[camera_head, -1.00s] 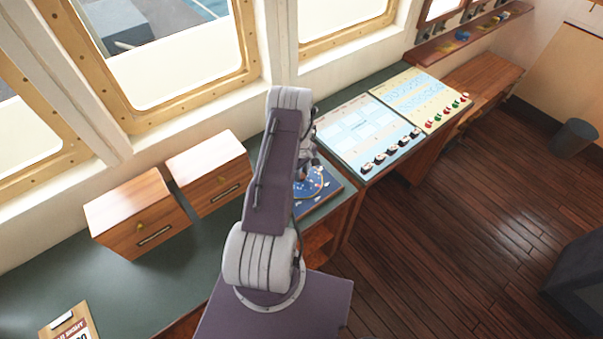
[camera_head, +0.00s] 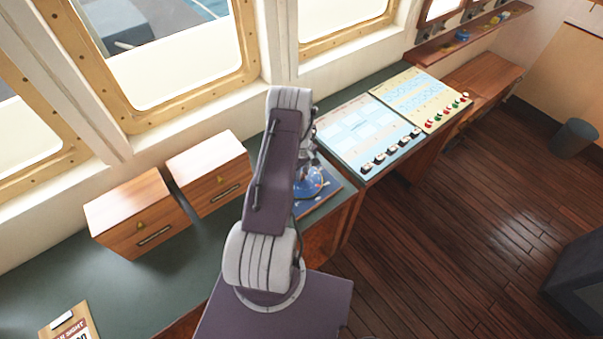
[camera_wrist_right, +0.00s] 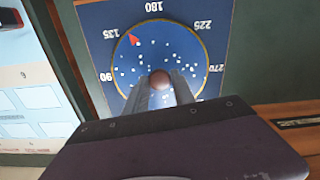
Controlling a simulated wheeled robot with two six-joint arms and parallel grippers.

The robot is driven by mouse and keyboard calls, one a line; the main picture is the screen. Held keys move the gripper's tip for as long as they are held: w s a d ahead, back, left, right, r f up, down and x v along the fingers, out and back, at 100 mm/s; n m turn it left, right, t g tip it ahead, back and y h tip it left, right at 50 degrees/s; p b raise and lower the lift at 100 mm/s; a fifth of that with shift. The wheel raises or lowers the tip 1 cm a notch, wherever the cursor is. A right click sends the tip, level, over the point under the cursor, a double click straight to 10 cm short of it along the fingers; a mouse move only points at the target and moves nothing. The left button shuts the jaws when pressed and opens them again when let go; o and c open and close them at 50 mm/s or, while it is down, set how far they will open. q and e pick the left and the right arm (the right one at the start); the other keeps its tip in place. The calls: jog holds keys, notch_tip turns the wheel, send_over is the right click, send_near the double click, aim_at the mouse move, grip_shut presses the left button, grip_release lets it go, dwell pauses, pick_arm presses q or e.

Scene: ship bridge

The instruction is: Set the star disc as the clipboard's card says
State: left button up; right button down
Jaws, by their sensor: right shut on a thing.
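The blue star disc (camera_wrist_right: 192,51) with white star dots lies on a dark blue board (camera_wrist_right: 215,18) marked with degree numbers. A red pointer (camera_wrist_right: 134,40) on the disc stands close to the 135 mark. My right gripper (camera_wrist_right: 161,84) is shut on the round brown knob (camera_wrist_right: 160,77) at the disc's middle. In the head view my right arm partly hides the disc (camera_head: 309,183). The clipboard (camera_head: 73,323) lies at the bottom left; its card is cut off by the frame edge and only partly readable. My left gripper is not in view.
Two wooden drawer boxes (camera_head: 138,212) (camera_head: 208,172) stand on the green counter left of my arm. A pale blue console panel (camera_head: 366,135) with black levers and a yellow panel (camera_head: 421,97) lie to the right. The counter between clipboard and arm is clear.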

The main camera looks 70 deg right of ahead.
dwell(0.3)
jog(key=shift+f+m+b, duration=0.15)
jog(key=shift+m+b, duration=0.75)
jog(key=shift+m, duration=0.1)
jog(key=shift+m+b, duration=1.1)
jog(key=shift+m, duration=0.8)
jog(key=c, duration=1.1)
grip_release()
jog(key=shift+o, duration=0.2)
jog(key=shift+r, duration=0.25)
